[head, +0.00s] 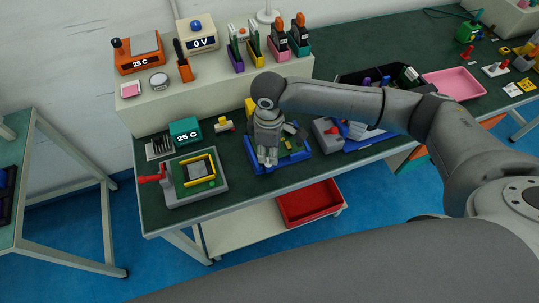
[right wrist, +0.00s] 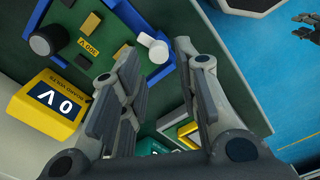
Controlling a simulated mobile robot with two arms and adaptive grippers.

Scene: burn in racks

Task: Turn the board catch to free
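The green board (right wrist: 119,54) lies in a blue frame (right wrist: 150,74) on the bench; the blue frame (head: 296,160) also shows in the head view. In the right wrist view a pale grey knob (right wrist: 153,46) on a stem stands at the frame's edge. It may be the board catch; I cannot tell its setting.
A yellow meter (right wrist: 45,104) reading 0 V stands close behind the frame. A grey fixture (head: 215,184) with a red handle is to the left, a teal 25 C box (head: 185,131) behind it. Dark jointed fingers (right wrist: 305,26) at the wrist view's edge may be my left gripper.

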